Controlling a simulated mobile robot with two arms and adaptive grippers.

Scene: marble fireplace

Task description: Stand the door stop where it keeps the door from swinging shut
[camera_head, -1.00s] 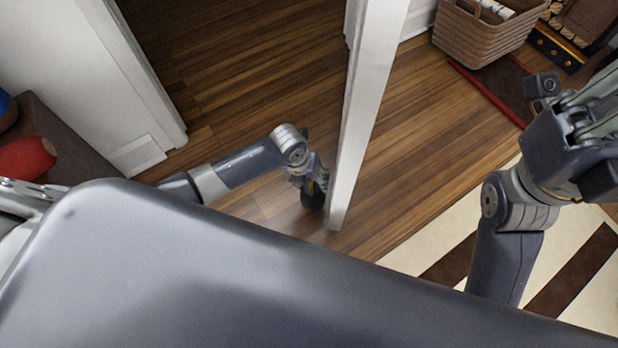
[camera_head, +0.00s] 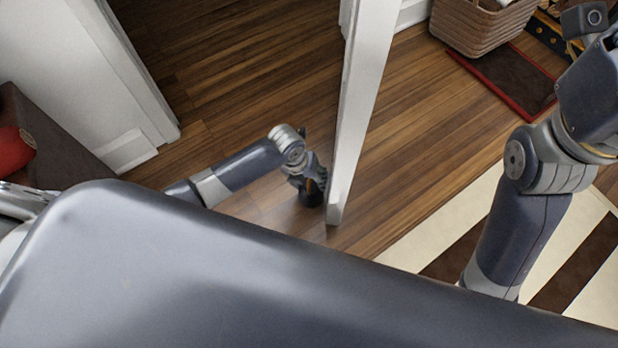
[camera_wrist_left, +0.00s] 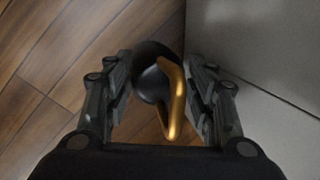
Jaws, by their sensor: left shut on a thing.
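The door stop is a black rounded weight (camera_wrist_left: 148,84) with a brass loop handle (camera_wrist_left: 174,100). My left gripper (camera_wrist_left: 160,82) is shut on it at the handle. In the head view, the left gripper (camera_head: 314,180) is low beside the near end of the white door (camera_head: 362,90), on its left side. The dark door stop (camera_head: 311,196) shows small below the fingers, at or close to the floor; I cannot tell whether it touches the floor or the door. The right arm is at the right edge, with its fingers out of frame.
A white door frame (camera_head: 125,85) stands left of the opening, beside a brown bench (camera_head: 60,145) with a red item (camera_head: 14,150). Right of the door are a wicker basket (camera_head: 480,25), a dark red-edged mat (camera_head: 510,80) and a striped rug (camera_head: 455,225). Wood floor between is clear.

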